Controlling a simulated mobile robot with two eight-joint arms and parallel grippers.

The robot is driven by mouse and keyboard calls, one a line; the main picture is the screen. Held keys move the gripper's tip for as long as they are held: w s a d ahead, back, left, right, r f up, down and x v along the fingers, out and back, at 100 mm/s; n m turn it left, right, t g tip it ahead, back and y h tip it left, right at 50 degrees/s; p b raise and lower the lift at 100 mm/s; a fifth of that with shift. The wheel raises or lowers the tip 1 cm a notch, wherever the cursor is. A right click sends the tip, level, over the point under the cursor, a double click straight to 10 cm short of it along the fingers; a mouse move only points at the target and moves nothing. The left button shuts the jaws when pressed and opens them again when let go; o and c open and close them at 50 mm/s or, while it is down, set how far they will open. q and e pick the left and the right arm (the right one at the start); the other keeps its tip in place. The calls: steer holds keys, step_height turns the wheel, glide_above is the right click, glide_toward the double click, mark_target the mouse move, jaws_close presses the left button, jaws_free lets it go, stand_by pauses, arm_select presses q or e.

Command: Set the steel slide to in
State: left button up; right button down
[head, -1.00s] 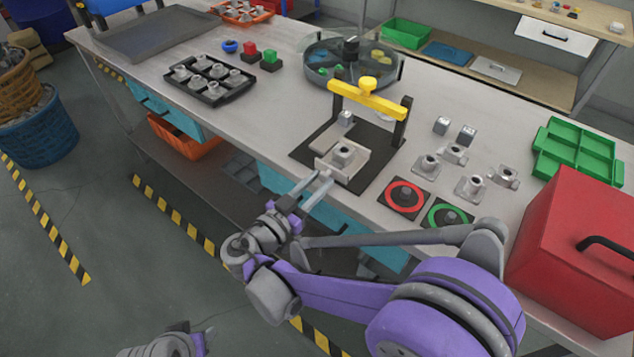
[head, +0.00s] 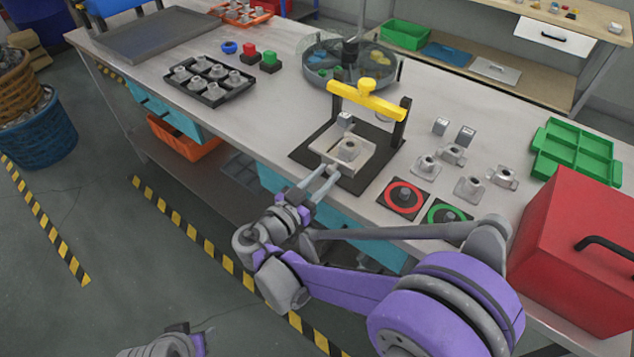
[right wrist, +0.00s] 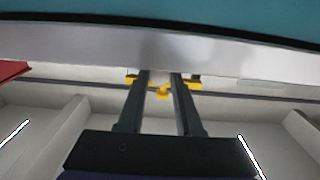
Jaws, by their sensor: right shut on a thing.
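The steel slide (head: 334,144) is a light grey square block in the black-based fixture (head: 305,152) on the bench. A grey metal part (head: 348,150) with a round boss sits on it. The slide is partly under the yellow gantry bar (head: 367,100). My right gripper (head: 329,172) is shut at the slide's front edge, reaching in from the bench front. In the right wrist view its two fingers (right wrist: 160,80) point up the picture; the slide cannot be made out clearly there. Only a piece of my left arm shows at the bottom left, without its fingers.
A small metal cube (head: 344,120) stands by the gantry's left post. Red-ringed (head: 403,196) and green-ringed (head: 447,213) pads lie right of the fixture, with several loose metal parts behind. A red box (head: 570,250) stands at the right.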

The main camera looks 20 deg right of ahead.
mark_target(346, 157)
steer(key=x, duration=0.8)
steer(key=shift+w+d, duration=0.15)
steer(key=shift+d, duration=0.05)
steer(key=shift+r, duration=0.1)
steer(key=c, duration=0.9)
jaws_free()
steer(key=o, duration=0.3)
steer(key=shift+w+d, duration=0.1)
steer(key=shift+d, duration=0.05)
steer(key=v, duration=1.1)
